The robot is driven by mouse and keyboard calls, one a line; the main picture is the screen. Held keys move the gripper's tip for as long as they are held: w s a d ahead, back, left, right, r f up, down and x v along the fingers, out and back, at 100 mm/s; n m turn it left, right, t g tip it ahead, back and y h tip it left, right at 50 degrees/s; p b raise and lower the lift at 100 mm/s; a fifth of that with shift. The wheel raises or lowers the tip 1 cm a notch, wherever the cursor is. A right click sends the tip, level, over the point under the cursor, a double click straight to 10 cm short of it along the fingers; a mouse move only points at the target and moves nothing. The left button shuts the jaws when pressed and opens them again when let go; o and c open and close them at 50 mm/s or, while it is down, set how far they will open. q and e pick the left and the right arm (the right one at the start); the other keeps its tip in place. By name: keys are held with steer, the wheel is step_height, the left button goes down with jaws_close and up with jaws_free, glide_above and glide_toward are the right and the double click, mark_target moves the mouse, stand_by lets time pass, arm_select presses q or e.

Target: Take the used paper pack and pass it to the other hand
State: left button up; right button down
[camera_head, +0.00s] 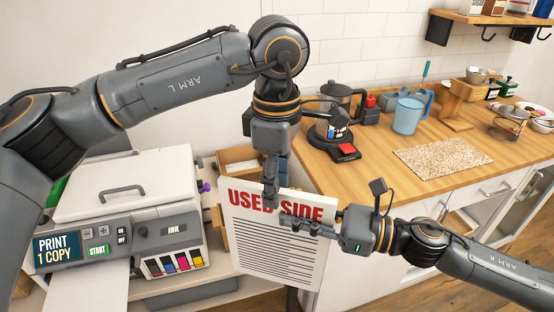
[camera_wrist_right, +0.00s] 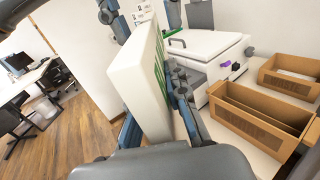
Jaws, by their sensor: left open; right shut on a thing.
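The used paper pack (camera_head: 262,250) is a thick white block with red "USED SIDE" lettering and dark printed lines facing the head camera. It is upright, slightly tilted, in front of the counter and beside the printer. My right gripper (camera_head: 300,224) is shut on its right edge. In the right wrist view the pack (camera_wrist_right: 139,82) stands between my right fingers, with green marks on its other face. My left gripper (camera_head: 270,192) is open and points down at the pack's top edge, overlapping the lettering. Whether its fingers touch the pack cannot be told.
A printer (camera_head: 130,212) with a screen and ink slots stands at left. Cardboard trays (camera_wrist_right: 262,118) sit beside it. The wooden counter (camera_head: 350,185) at right holds a coffee maker (camera_head: 343,105), a blue jug (camera_head: 408,115) and a speckled mat (camera_head: 442,158).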

steer(key=shift+r, duration=0.1)
arm_select(q)
step_height(320, 180, down, 6)
stand_by(0.4)
jaws_close()
arm_select(e)
steer(key=c, duration=1.3)
jaws_free()
arm_select(q)
steer(key=shift+d, duration=0.1)
arm_select(e)
steer(key=shift+o, duration=0.2)
